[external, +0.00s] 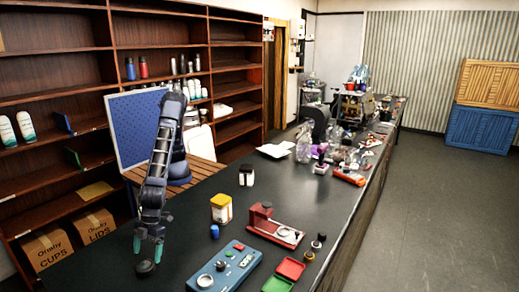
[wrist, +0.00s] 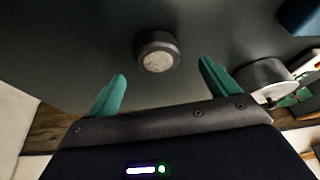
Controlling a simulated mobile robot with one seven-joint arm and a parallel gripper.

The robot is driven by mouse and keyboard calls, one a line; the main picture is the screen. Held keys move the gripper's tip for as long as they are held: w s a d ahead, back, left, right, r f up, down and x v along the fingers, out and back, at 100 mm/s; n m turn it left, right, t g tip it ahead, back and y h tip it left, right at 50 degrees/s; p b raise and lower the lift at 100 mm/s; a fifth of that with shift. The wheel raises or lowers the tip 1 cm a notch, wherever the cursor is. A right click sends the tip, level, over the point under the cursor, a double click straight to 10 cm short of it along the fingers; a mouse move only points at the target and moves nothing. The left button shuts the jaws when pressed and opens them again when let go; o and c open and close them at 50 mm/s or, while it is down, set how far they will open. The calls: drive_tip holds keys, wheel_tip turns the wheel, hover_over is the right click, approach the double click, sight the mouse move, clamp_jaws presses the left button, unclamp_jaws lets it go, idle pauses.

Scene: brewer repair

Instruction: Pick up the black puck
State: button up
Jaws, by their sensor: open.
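The black puck (external: 145,268) lies on the dark counter at its near left end, below my gripper (external: 148,245). In the wrist view the puck (wrist: 157,52) is a short dark cylinder with a pale grey round face. It sits beyond and between the two teal fingertips of my gripper (wrist: 162,70), with clear space to each finger. My gripper points down, open and empty, and does not appear to touch the puck.
A blue device (external: 228,268) with a round knob stands right of the puck. A small blue cap (external: 214,231), a yellow-and-white jar (external: 221,208) and a red stand (external: 275,226) are farther off. The counter (external: 180,240) around the puck is bare.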

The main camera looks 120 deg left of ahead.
sight(145, 265)
drive_tip(key=shift+x, duration=2.55)
drive_tip(key=c, duration=1.3)
drive_tip(key=shift+o, duration=0.2)
